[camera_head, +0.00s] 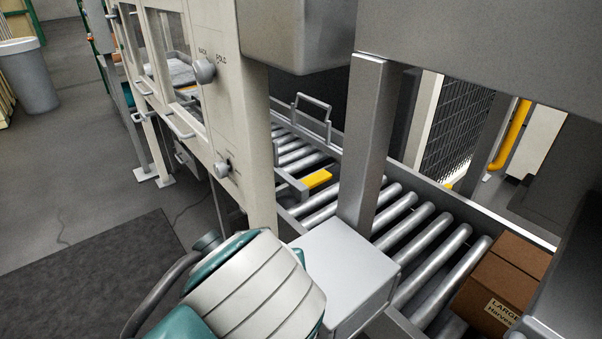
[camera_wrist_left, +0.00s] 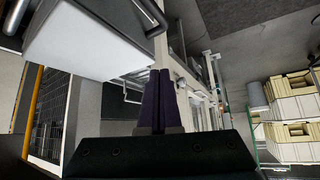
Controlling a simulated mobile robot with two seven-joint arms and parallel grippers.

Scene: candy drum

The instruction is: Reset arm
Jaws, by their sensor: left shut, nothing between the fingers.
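My left gripper (camera_wrist_left: 158,100) shows in the left wrist view with its two dark fingers together, shut and empty. It hangs in free space, apart from the machinery behind it. In the head view a white and teal link of my own arm fills the bottom centre, and the gripper itself does not show there. My right gripper is in neither view.
A cream machine panel with knobs (camera_head: 204,70) stands left of a roller conveyor (camera_head: 400,222). A brown carton (camera_head: 503,280) sits on the rollers at right. A grey post (camera_head: 365,150) rises beside the conveyor. A grey bin (camera_head: 28,76) is far left; floor there is open.

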